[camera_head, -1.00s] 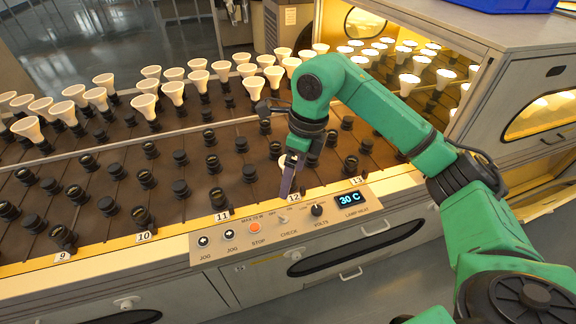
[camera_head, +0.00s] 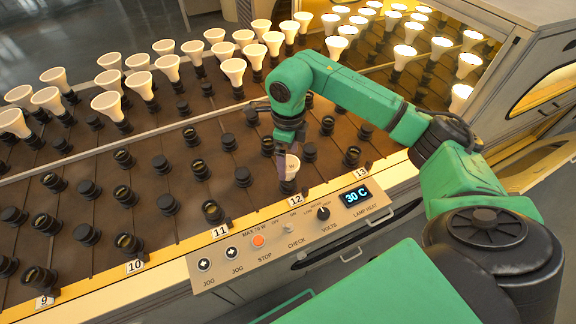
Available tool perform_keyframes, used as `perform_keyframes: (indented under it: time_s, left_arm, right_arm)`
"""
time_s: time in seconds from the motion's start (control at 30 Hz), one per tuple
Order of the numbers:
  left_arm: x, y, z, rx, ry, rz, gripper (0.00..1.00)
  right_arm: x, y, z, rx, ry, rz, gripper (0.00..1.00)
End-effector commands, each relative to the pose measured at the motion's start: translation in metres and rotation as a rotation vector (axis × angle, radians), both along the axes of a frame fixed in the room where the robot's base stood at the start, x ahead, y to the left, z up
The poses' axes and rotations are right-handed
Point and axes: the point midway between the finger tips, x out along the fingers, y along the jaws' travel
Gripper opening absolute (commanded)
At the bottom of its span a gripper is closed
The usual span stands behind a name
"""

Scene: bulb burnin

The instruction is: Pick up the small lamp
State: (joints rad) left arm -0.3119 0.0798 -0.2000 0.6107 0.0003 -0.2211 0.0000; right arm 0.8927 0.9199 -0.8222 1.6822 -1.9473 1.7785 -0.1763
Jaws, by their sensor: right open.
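A small white lamp (camera_head: 291,169) stands in a dark socket near the number 12 label, at the front of the dark socket bed. My right gripper (camera_head: 283,150) is open and points down at the lamp's top. Its fingers are dark and partly hidden by the wrist, and I cannot tell whether they touch the lamp. My left gripper is not in view.
Several larger white lamps (camera_head: 233,71) stand in rows behind a rail, and lit ones (camera_head: 405,51) glow inside the oven at the back right. Empty sockets (camera_head: 213,211) surround the small lamp.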

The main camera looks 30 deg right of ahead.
Motion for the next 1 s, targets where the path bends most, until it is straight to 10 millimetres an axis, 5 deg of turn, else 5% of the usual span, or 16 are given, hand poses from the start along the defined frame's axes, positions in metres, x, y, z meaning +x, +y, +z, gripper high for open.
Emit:
perform_keyframes:
  time_s: [0.3, 0.57, 0.7, 0.8, 1.0]
  left_arm:
    - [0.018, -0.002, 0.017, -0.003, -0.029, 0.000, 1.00]
    - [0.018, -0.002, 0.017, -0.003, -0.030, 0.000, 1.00]
    - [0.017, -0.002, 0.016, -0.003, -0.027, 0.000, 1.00]
    - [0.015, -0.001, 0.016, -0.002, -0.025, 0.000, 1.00]
    - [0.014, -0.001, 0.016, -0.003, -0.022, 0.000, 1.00]
  right_arm:
    - [-0.001, -0.001, -0.051, 0.002, 0.003, 0.000, 1.00]
    - [0.000, -0.002, -0.059, 0.001, -0.001, 0.000, 1.00]
    - [0.000, -0.002, -0.059, 0.001, -0.001, 0.000, 0.46]
    - [0.000, -0.002, -0.058, 0.001, -0.001, 0.000, 0.17]
    - [0.000, -0.002, -0.058, 0.001, -0.001, 0.000, 0.16]
